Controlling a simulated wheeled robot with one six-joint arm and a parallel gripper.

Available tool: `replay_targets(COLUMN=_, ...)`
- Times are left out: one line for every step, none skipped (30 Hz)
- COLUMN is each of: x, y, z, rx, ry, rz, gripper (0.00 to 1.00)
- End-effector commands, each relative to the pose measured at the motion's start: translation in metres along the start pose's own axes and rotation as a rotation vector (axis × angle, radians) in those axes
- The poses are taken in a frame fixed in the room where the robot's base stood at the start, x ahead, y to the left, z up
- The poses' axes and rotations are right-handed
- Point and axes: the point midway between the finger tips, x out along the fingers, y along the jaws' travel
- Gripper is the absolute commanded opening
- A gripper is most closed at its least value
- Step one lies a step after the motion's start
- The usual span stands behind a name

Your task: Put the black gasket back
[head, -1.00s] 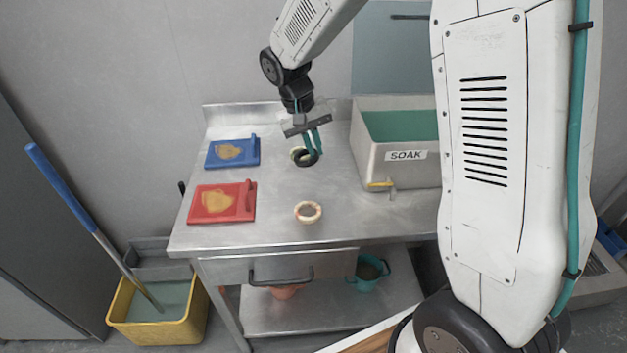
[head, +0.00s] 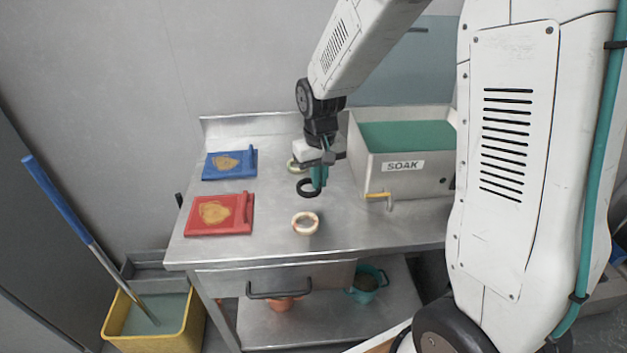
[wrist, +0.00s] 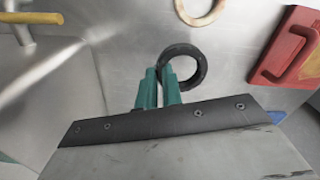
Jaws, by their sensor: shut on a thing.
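My gripper (head: 319,180), with teal fingers, is shut on the black gasket (head: 305,188) above the steel table. The black gasket (wrist: 196,68) also shows in the wrist view, pinched by its edge at the tips of my gripper (wrist: 158,88). A cream ring (head: 305,223) lies on the table in front of the gripper, and it shows at the top of the wrist view (wrist: 203,20). A pale greenish ring (head: 292,166) lies on the table behind, partly hidden by my gripper.
A blue board (head: 218,166) and a red board (head: 207,215), each bearing a tan patch, lie on the left of the steel table (head: 260,247). The sink labelled SOAK (head: 376,178), with a yellow-handled tap (head: 378,195), stands at the right. Bare table lies around the cream ring.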

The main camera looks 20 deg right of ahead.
Motion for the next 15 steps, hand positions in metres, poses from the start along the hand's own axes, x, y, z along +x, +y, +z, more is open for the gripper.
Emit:
replay_targets(x=0.002, y=0.002, z=-0.011, rx=0.001, ry=0.0, rz=0.0, gripper=0.0)
replay_targets(x=0.002, y=0.003, z=-0.016, rx=0.001, ry=-0.001, rz=0.0, gripper=0.0)
replay_targets(x=0.002, y=0.003, z=-0.021, rx=0.001, ry=-0.001, rz=0.0, gripper=0.0)
replay_targets(x=0.002, y=0.004, z=-0.024, rx=0.001, ry=-0.001, rz=0.0, gripper=0.0)
replay_targets(x=0.003, y=0.004, z=-0.027, rx=0.001, ry=-0.001, rz=0.0, gripper=0.0)
replay_targets(x=0.003, y=0.004, z=-0.029, rx=0.001, ry=-0.001, rz=0.0, gripper=0.0)
replay_targets(x=0.003, y=0.005, z=-0.031, rx=0.0, ry=-0.001, rz=0.0, gripper=0.0)
replay_targets(x=0.003, y=0.005, z=-0.032, rx=0.0, ry=-0.001, rz=0.0, gripper=0.0)
replay_targets(x=0.003, y=0.005, z=-0.035, rx=0.0, ry=-0.001, rz=0.0, gripper=0.0)
replay_targets(x=0.003, y=0.006, z=-0.037, rx=0.0, ry=0.0, rz=0.0, gripper=0.0)
replay_targets(x=0.004, y=0.006, z=-0.041, rx=0.0, ry=0.0, rz=0.0, gripper=0.0)
replay_targets(x=0.009, y=0.006, z=-0.04, rx=0.0, ry=-0.004, rz=0.0, gripper=0.0)
replay_targets(x=0.014, y=0.006, z=-0.04, rx=0.0, ry=-0.005, rz=0.0, gripper=0.0)
replay_targets(x=0.019, y=0.006, z=-0.04, rx=-0.001, ry=-0.004, rz=0.0, gripper=0.0)
replay_targets(x=0.026, y=0.006, z=-0.039, rx=-0.001, ry=-0.005, rz=0.0, gripper=0.0)
